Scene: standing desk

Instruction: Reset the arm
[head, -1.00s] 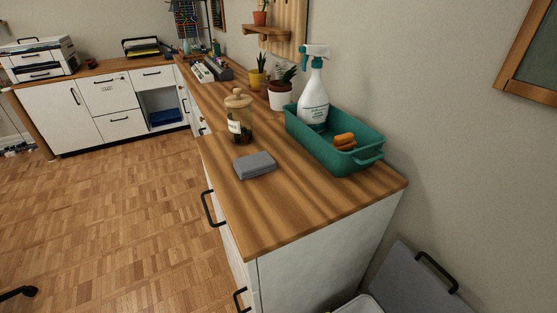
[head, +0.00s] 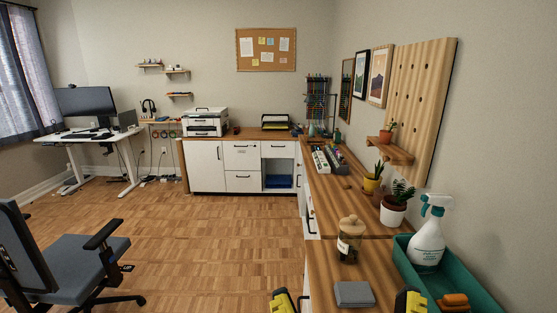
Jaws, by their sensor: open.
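My gripper (head: 346,302) shows at the bottom edge of the head view as two yellow and black finger parts set wide apart. It is open, and I see nothing held in it; the rest of the gripper and the arm are out of frame. A grey folded cloth or block (head: 353,293) lies on the wooden counter (head: 318,262) and appears between the fingers in the picture. I cannot tell how far the fingers are from it.
A lidded jar (head: 349,243) stands behind the grey item. A green tray (head: 461,281) at right holds a spray bottle (head: 428,243) and an orange-brown item (head: 453,301). Potted plants (head: 394,212) stand behind. An office chair (head: 70,262) is at left; the middle floor is clear.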

